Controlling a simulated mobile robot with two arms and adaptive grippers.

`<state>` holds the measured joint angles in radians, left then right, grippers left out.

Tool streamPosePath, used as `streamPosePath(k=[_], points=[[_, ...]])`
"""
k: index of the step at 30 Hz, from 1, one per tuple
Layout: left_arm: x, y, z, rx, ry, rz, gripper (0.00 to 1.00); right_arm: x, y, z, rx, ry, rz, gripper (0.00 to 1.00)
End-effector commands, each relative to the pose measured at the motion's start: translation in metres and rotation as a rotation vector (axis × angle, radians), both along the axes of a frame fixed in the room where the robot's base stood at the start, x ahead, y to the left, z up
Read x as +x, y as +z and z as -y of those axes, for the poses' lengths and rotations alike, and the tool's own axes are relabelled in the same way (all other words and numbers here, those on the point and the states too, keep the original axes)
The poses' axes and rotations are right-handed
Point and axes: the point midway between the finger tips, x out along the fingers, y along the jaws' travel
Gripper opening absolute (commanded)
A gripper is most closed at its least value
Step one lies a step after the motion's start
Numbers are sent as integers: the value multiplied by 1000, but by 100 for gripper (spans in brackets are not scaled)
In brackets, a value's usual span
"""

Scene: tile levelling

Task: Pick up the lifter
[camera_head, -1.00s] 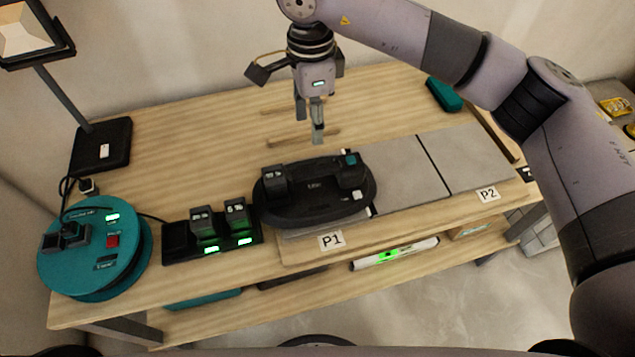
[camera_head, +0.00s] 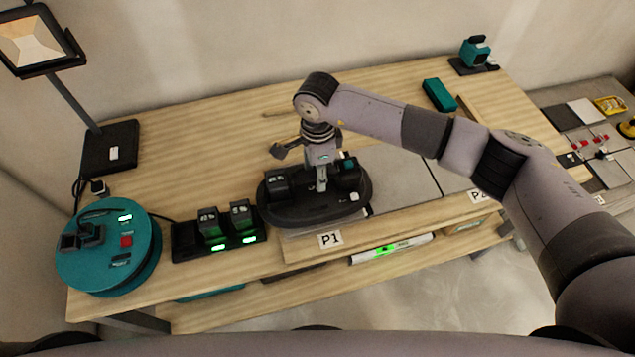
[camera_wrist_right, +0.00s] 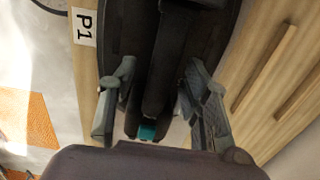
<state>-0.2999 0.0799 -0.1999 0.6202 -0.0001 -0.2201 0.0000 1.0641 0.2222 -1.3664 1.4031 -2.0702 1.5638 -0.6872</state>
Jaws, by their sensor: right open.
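The lifter (camera_head: 295,214) is a black oval device with a raised handle and a teal part. It sits on the grey tiles beside the P1 label. My right gripper (camera_head: 321,186) is open and points down over the middle of the lifter. In the right wrist view, the lifter's dark handle bar (camera_wrist_right: 160,75) lies between the two spread fingers of the gripper (camera_wrist_right: 158,105). I cannot tell whether the fingers touch it or how far down they reach. My arm and gripper hide part of the lifter's top. My left gripper is out of view.
A charger (camera_head: 188,248) with two batteries and green lights stands close left of the lifter. A teal round reel (camera_head: 110,265) and a lamp base (camera_head: 110,150) are farther left. A teal case (camera_head: 439,95) lies at the back right.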

Motion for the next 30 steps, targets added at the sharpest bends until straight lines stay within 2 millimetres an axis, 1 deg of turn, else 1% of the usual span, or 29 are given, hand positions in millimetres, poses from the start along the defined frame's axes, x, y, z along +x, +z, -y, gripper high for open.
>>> streamPosePath(k=[3, 12, 30], points=[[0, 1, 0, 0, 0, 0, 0, 0, -3, 0, 0, 1, 0, 43], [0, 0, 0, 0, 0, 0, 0, 0, -3, 0, 0, 1, 0, 43], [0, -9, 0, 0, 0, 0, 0, 0, -7, 0, 0, 1, 0, 43]])
